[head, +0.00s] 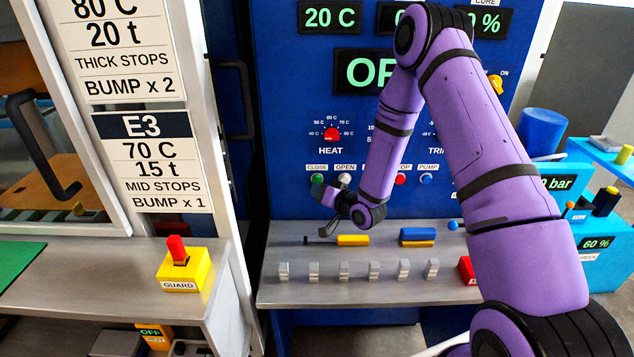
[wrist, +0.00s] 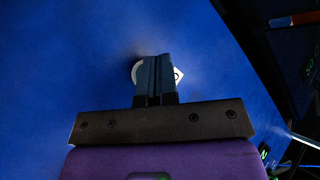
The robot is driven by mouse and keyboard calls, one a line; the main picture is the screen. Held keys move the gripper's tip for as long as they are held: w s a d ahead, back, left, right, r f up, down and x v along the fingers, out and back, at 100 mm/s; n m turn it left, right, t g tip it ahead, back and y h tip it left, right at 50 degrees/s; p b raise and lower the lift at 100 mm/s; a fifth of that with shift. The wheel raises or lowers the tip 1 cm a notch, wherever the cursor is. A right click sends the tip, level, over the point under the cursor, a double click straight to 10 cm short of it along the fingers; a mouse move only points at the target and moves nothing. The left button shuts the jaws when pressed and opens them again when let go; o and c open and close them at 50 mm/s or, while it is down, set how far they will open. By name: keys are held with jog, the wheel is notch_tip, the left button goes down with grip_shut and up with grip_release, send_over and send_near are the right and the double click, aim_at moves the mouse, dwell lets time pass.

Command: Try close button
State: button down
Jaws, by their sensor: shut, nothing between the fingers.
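The white OPEN button (head: 345,179) is close on the right, with a red button (head: 400,179) and the blue PUMP button (head: 427,179) further along. The HEAT knob (head: 331,134) is above. A shelf (head: 290,256) below holds a yellow-handled tool (head: 352,240) and several grey blocks.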

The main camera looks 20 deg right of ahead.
jog(key=shift+w, duration=0.1)
jog(key=shift+w+d, duration=0.1)
jog(key=shift+w, duration=0.2)
jog(key=shift+w+d, duration=0.2)
jog(key=shift+w, duration=0.25)
dwell(1.0)
dwell(0.3)
jog(key=shift+s+a, duration=0.3)
jog(key=shift+s, duration=0.55)
jog(key=s, duration=0.1)
jog(key=s+a, duration=0.1)
jog(key=s, duration=0.2)
jog(key=shift+s+a, duration=0.25)
jog(key=shift+s, duration=0.15)
jog(key=shift+r, duration=0.1)
dwell(0.4)
